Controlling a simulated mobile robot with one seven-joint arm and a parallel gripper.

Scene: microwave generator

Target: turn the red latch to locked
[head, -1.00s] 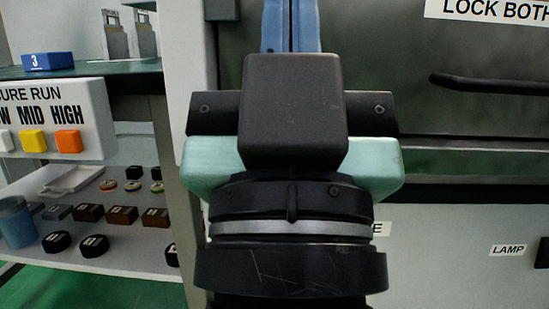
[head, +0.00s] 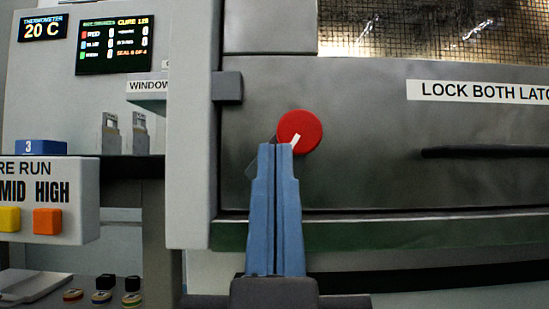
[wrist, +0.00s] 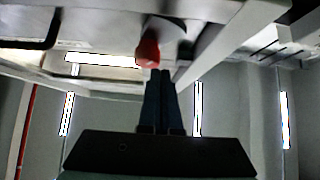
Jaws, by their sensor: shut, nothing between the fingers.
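The red latch (head: 301,129) is a round red knob with a white pointer mark, on the dark door at the left part of its face. The mark runs toward the lower left of the knob. My gripper (head: 276,148) has blue fingers pressed together, pointing up, with their tips at the knob's lower left edge in the head view. In the wrist view the red latch (wrist: 148,50) is just beyond the fingertips (wrist: 160,72). I cannot tell whether the tips touch it. A dark part beside the knob is partly hidden behind the fingers.
A label about locking both latches (head: 480,92) and a dark handle bar (head: 485,152) are on the door to the right. A grey block (head: 227,86) sits at the door's left edge. A button box (head: 45,200) stands at the left.

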